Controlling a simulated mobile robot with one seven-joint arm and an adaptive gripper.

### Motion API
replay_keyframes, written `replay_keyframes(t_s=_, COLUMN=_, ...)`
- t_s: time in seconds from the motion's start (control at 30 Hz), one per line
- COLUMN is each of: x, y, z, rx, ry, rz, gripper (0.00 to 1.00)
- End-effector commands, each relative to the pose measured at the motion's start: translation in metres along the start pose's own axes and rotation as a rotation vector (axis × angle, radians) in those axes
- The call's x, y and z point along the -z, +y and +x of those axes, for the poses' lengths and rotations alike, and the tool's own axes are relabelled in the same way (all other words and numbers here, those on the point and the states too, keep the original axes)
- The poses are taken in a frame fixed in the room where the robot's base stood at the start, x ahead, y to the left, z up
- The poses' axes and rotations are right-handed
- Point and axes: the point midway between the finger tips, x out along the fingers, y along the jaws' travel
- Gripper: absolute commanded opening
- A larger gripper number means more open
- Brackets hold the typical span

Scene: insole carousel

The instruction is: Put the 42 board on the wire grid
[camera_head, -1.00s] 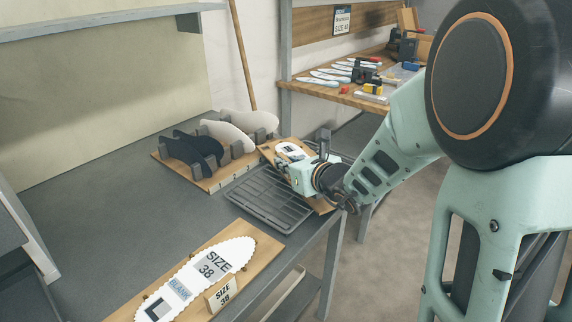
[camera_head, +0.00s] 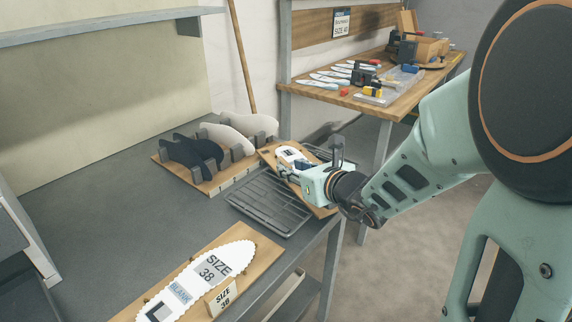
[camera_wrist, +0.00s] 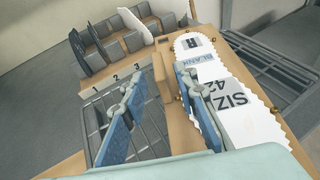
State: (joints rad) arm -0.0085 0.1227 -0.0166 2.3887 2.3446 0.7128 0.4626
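The 42 board is a wooden plank (camera_head: 268,150) with a white scalloped insole shape (camera_head: 290,153) on it. It lies at the bench's right edge, beside the wire grid. In the wrist view its insole reads "SIZE 42" and "BLANK" (camera_wrist: 226,88). The dark wire grid (camera_head: 262,205) lies on the bench just left of the board. It partly shows between my fingers in the wrist view (camera_wrist: 152,133). My gripper (camera_wrist: 160,77) is open above the board's grid-side edge; the right finger overlaps the white insole in view. Finger contact cannot be told.
A wooden rack (camera_head: 212,184) with dark and pale insoles stands behind the grid. A size 38 board (camera_head: 255,250) lies at the front. A second bench (camera_head: 400,100) with insoles and tools stands at the back right. The bench's left middle is clear.

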Motion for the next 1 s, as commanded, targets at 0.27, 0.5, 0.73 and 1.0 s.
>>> replay_keyframes(t_s=0.27, x=-0.002, y=-0.001, z=-0.054, rx=0.003, ry=-0.001, rz=0.0, gripper=0.27)
replay_keyframes(t_s=0.5, x=-0.001, y=0.0, z=-0.074, rx=0.001, ry=-0.001, rz=0.0, gripper=0.27)
replay_keyframes(t_s=0.73, x=0.0, y=0.0, z=-0.075, rx=0.0, ry=0.0, rz=0.001, gripper=0.27)
replay_keyframes(t_s=1.0, x=-0.003, y=0.005, z=-0.074, rx=-0.032, ry=0.013, rz=-0.098, gripper=0.27)
